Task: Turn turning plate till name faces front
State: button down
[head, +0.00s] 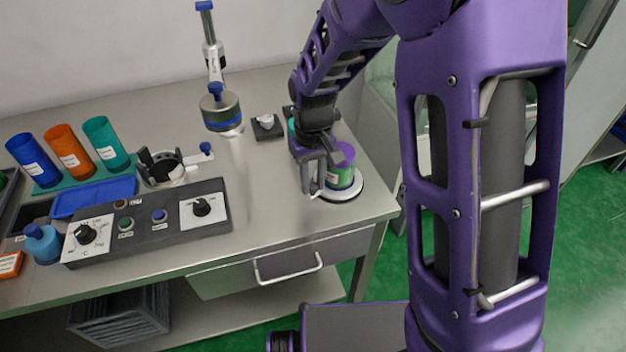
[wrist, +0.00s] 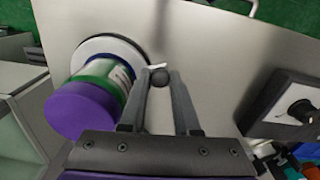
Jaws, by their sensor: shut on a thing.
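The round white turning plate (head: 352,192) sits near the table's right front corner. A jar with a purple lid (head: 344,154) and green band stands upright on it. In the wrist view, the jar (wrist: 84,108) is left of my fingers, and the plate's pale rim (wrist: 92,47) shows behind it. A white label (wrist: 122,73) is partly visible on the side toward my fingers; its text is unreadable. My gripper (head: 316,192) is beside the jar, shut on a dark round knob (wrist: 160,78) at the end of a thin white lever from the plate.
A control box (head: 150,232) with dials and buttons lies to the left. Behind stand a press with a metal cylinder (head: 220,111) and a small dark block (head: 267,128). Blue, orange and teal cups (head: 105,143) are at far left. The table front between box and plate is clear.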

jog(key=shift+s+d+n, duration=0.1)
jog(key=shift+n, duration=0.2)
jog(key=shift+s+d+r+n+p, duration=0.1)
jog(key=shift+s+d+n+p, duration=0.35)
jog(key=shift+n, duration=0.55)
jog(key=shift+s+d+n+p, duration=0.3)
jog(key=shift+d+n, duration=0.2)
jog(key=shift+n, duration=0.35)
jog(key=shift+s+d+n+p, duration=0.25)
jog(key=shift+d+n, duration=0.25)
jog(key=shift+n, duration=0.35)
jog(key=shift+s+d+n+p, duration=0.2)
jog(key=shift+d+n+p, duration=0.4)
jog(key=shift+n, duration=0.35)
jog(key=shift+s+d+n+p, duration=0.15)
jog(key=shift+d+n+p, duration=0.4)
jog(key=shift+n, duration=0.4)
jog(key=shift+d+n+p, duration=0.5)
jog(key=shift+d+n, duration=0.1)
jog(key=shift+n, duration=0.3)
jog(key=shift+d, duration=0.15)
jog(key=c, duration=0.9)
grip_release()
